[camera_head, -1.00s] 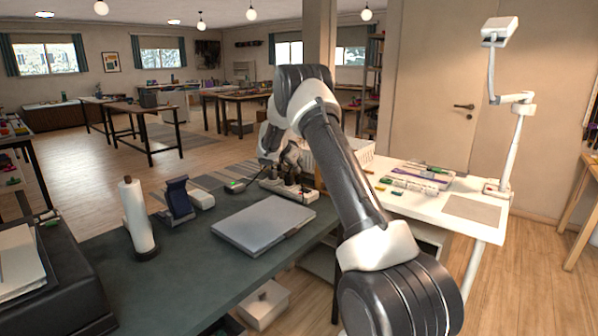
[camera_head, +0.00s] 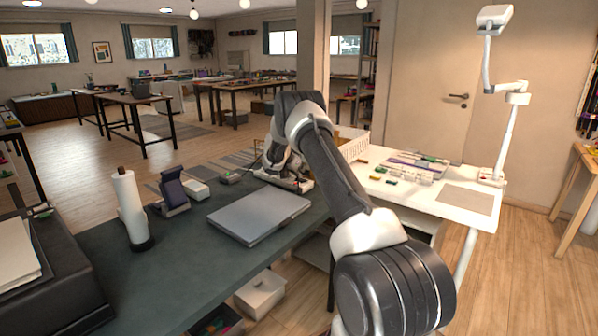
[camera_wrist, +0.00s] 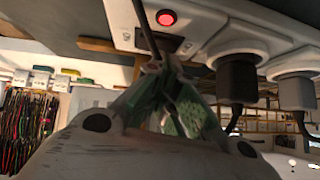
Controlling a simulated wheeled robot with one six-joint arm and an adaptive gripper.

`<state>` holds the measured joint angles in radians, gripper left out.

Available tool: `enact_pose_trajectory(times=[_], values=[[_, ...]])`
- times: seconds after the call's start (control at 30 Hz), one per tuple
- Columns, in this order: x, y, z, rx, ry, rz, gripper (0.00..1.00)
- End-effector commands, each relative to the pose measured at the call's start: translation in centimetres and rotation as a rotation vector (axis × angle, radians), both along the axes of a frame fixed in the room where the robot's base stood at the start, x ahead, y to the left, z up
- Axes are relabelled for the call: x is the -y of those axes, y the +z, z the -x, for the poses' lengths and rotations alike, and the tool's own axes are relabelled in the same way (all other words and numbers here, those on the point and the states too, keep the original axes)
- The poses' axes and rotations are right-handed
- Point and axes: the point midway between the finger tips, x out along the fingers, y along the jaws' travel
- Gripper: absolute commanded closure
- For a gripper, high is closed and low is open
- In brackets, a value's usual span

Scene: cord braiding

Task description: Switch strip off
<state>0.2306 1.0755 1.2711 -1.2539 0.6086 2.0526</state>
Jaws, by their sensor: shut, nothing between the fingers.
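The power strip (camera_wrist: 205,25) is a pale bar across the top of the wrist view. Its round red button or lamp (camera_wrist: 166,17) looks lit. A dark recess (camera_wrist: 160,42) lies beside the red part. Two plugs, one dark grey (camera_wrist: 238,75) and one pale grey (camera_wrist: 296,75), sit in the strip on the right. My gripper (camera_wrist: 163,66) is shut and empty, its fingertips close to the recess; I cannot tell whether they touch. In the head view my gripper is over the strip (camera_head: 304,186), which it mostly hides.
A closed grey laptop (camera_head: 259,214) lies on the dark bench in front of the strip. A phone on a stand (camera_head: 174,190) and a white paper roll (camera_head: 130,208) stand to the left. A white basket (camera_head: 354,148) is behind my arm.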

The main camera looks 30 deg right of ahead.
Motion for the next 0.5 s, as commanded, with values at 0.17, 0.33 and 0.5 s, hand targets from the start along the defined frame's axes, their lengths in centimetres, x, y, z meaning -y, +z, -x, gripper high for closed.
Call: enact_pose_trajectory(times=[0.17,0.33,0.5], values=[[-0.1,-0.5,-0.2,-0.001,0.001,0.0,1.0],[-0.2,-1.3,-0.3,-0.002,0.0,-0.001,1.0],[-0.3,-1.5,-0.2,-0.005,0.001,-0.003,1.0]])
